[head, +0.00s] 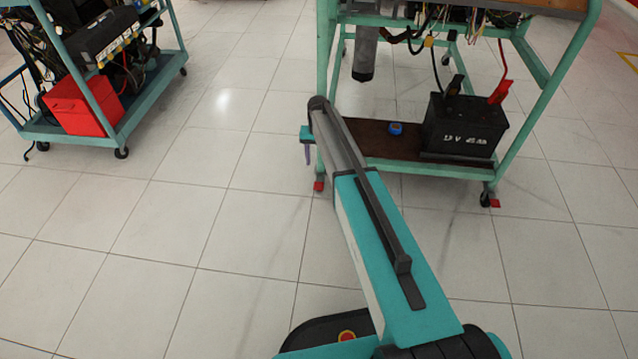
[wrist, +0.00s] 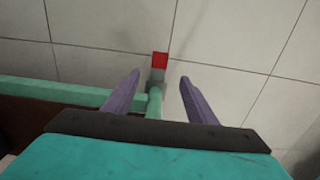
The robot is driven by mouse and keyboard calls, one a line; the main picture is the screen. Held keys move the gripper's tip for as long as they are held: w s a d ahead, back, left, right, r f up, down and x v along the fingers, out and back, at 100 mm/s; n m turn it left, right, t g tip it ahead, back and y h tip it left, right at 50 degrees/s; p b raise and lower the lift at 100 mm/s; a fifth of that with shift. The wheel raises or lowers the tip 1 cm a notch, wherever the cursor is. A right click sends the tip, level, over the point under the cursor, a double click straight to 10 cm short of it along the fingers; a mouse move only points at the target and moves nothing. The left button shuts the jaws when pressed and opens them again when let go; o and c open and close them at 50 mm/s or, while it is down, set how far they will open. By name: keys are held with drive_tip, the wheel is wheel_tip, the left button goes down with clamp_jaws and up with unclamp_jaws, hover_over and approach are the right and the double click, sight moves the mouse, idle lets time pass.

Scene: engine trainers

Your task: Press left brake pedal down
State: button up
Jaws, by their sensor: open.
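The left brake pedal (head: 319,186) is a small red tab on the caster at the near left leg of the engine trainer stand. It also shows in the wrist view (wrist: 160,61), just beyond the gap between the fingertips. My gripper (head: 308,152) hangs fingers down beside that leg, above the pedal in the head view. Its two purple fingers are apart in the wrist view (wrist: 160,78), with nothing held between them. No contact with the pedal shows. Another red brake pedal (head: 495,203) is on the near right caster.
The stand's lower shelf (head: 375,140) carries a black battery (head: 465,127) and a small blue object (head: 396,128). The stand's green leg (head: 325,70) rises close to my arm. A second trainer cart (head: 150,85) with a red box is at left. The tiled floor between is clear.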

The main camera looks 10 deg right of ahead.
sight(318, 186)
wheel_tip(318, 186, down, 14)
drive_tip(key=b, duration=0.5)
drive_tip(key=shift+r, duration=0.15)
